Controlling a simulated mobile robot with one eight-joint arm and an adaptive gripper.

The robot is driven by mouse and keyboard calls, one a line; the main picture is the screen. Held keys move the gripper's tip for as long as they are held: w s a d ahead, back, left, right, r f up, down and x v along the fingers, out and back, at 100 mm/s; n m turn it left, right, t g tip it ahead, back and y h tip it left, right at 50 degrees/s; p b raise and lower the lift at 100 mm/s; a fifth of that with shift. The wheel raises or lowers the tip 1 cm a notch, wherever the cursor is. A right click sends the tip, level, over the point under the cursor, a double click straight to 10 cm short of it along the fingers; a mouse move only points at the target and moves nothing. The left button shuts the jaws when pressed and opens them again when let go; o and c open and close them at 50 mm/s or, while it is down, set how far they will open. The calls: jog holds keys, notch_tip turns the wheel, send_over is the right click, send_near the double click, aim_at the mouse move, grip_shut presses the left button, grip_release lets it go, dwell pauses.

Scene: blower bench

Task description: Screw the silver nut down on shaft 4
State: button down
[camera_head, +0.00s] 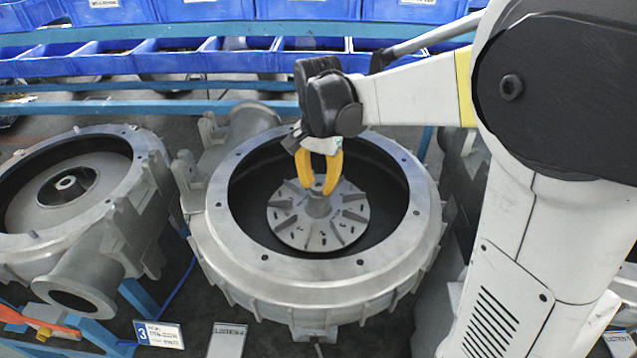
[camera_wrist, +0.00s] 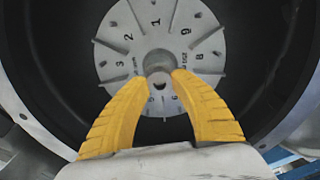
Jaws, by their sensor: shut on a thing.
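My gripper (camera_head: 319,185) points down into the open grey blower housing (camera_head: 230,270) in the middle of the head view. Its yellow fingers are shut on the small silver nut (camera_head: 318,184) at the top of the central shaft hub (camera_head: 318,206). In the wrist view the nut (camera_wrist: 158,80) sits between the two fingertips (camera_wrist: 161,78). The nut's lower edge and any thread under it are hidden, so how far down it sits cannot be told. A finned impeller disc (camera_head: 290,228) with numbers surrounds the hub; it also shows in the wrist view (camera_wrist: 125,50).
A second housing (camera_head: 130,215) with its own shaft (camera_head: 68,184) stands at the left, by a sign marked 3 (camera_head: 158,334). Another label plate (camera_head: 228,342) stands before the middle housing. Blue bins (camera_head: 230,55) line the back. The housing's raised rim surrounds my gripper.

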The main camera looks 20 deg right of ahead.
jog(key=m, duration=0.5)
jog(key=shift+m, duration=0.4)
jog(key=m, duration=1.2)
jog(key=shift+m, duration=0.3)
jog(key=m, duration=0.4)
jog(key=shift+m, duration=0.3)
jog(key=c, duration=1.4)
grip_release()
jog(key=shift+c, duration=0.2)
